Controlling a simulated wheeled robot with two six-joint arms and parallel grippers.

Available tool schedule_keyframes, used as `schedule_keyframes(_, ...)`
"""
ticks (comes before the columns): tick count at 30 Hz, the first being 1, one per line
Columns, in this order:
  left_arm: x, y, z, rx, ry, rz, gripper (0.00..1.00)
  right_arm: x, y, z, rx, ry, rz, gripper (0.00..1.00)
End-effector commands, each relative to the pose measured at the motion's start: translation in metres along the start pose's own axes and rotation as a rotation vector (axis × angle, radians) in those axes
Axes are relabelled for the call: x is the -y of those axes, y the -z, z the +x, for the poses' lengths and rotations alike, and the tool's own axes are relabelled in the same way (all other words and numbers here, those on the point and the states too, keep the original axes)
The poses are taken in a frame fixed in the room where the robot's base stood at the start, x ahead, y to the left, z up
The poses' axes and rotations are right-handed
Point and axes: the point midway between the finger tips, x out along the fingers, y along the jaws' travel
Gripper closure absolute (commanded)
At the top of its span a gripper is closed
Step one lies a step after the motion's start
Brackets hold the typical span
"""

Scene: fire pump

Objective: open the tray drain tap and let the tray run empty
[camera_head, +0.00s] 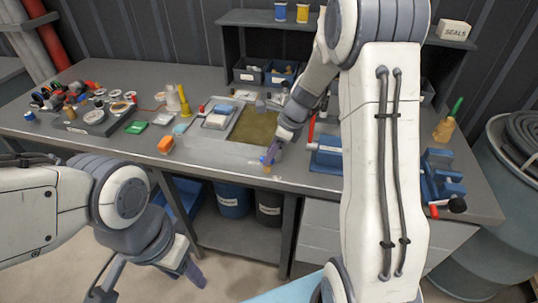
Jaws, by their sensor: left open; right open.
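The grey tray (205,147) lies on the workbench, with olive-brown liquid (256,125) in its recessed part. My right gripper (269,158) is over the tray's front edge, pointing down. It is open, though its fingers look close together at this size. A small yellow-orange piece (267,169) shows at its fingertips; I cannot tell whether it is the drain tap or whether the gripper touches it. The tap is not otherwise clearly visible. My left gripper (148,283) is open and empty, low in front of the bench, away from the tray.
A blue bucket (232,201) and a black bucket (268,209) stand under the bench.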

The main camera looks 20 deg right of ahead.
Motion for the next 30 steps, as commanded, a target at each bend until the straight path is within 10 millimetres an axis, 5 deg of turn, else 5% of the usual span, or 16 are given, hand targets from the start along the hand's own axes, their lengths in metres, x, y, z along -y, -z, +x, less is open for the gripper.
schedule_keyframes(12, 0.0000, 0.0000, 0.0006, 0.000, 0.000, 0.000, 0.50, -0.0002, -0.0001, 0.0102, 0.000, 0.000, -0.001, 0.54)
schedule_keyframes(16, 0.0000, 0.0000, 0.0006, 0.000, 0.000, 0.000, 0.50, -0.0002, -0.0001, 0.0100, 0.000, 0.001, -0.001, 1.00)
schedule_keyframes(30, -0.0005, 0.0003, -0.0060, 0.000, 0.000, 0.000, 0.50, 0.0010, -0.0006, 0.0080, 0.000, -0.023, -0.059, 1.00)
